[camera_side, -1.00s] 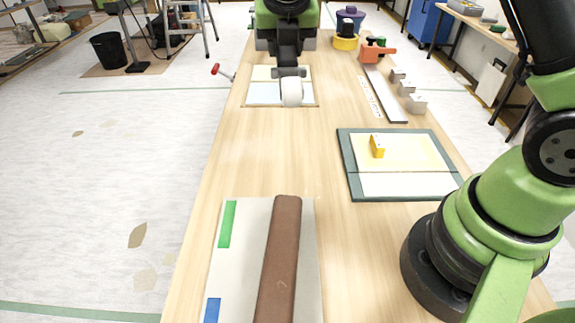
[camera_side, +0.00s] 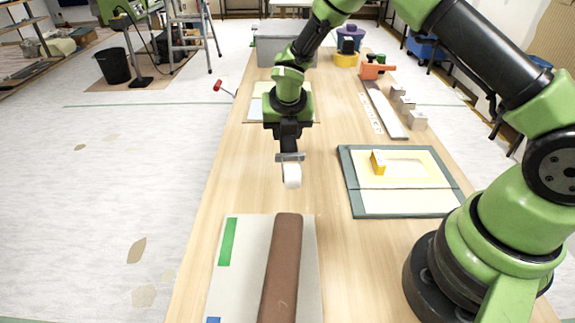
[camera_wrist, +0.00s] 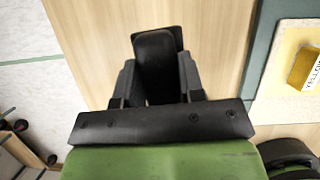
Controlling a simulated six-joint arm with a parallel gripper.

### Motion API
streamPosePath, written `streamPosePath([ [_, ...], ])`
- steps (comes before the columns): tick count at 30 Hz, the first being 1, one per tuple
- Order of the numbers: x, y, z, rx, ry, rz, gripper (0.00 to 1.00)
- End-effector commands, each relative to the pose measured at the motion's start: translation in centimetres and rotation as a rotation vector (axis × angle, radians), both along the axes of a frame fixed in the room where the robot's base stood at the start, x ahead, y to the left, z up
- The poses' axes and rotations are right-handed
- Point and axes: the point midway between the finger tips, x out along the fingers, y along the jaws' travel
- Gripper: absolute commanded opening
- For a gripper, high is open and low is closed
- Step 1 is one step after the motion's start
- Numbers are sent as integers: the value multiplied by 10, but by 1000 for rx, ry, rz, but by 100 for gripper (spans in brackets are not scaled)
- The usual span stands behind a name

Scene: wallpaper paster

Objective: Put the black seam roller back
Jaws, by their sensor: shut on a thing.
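My gripper (camera_side: 289,138) is shut on the black seam roller, pointing down above the bare wooden table between the brown bar and the far pale sheet. In the side view the roller shows a grey crosspiece and a white roll (camera_side: 291,176) below my fingers. In the wrist view its black body (camera_wrist: 155,50) sits between the two fingers. Whether the roll touches the table is hard to tell, but it looks raised.
A pale board (camera_side: 236,285) with green and blue marks carries a brown bar (camera_side: 280,265) at the front. A green-edged mat (camera_side: 349,178) with a yellow block (camera_side: 378,162) lies at right. A long strip (camera_side: 385,110) and several grey blocks lie behind it. A red-ended tool (camera_side: 218,86) juts past the left edge.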

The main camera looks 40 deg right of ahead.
Motion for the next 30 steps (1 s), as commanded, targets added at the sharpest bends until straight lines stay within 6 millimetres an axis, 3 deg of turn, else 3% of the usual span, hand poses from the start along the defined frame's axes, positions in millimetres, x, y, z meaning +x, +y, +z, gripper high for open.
streamPosePath([
  [3,0,0,-20,0,3,0,0],
  [13,0,0,-61,0,1,0,0],
  [26,0,0,-68,0,-1,0,0],
  [27,0,0,-68,0,-1,0,43],
  [30,0,0,-68,0,-1,0,66],
])
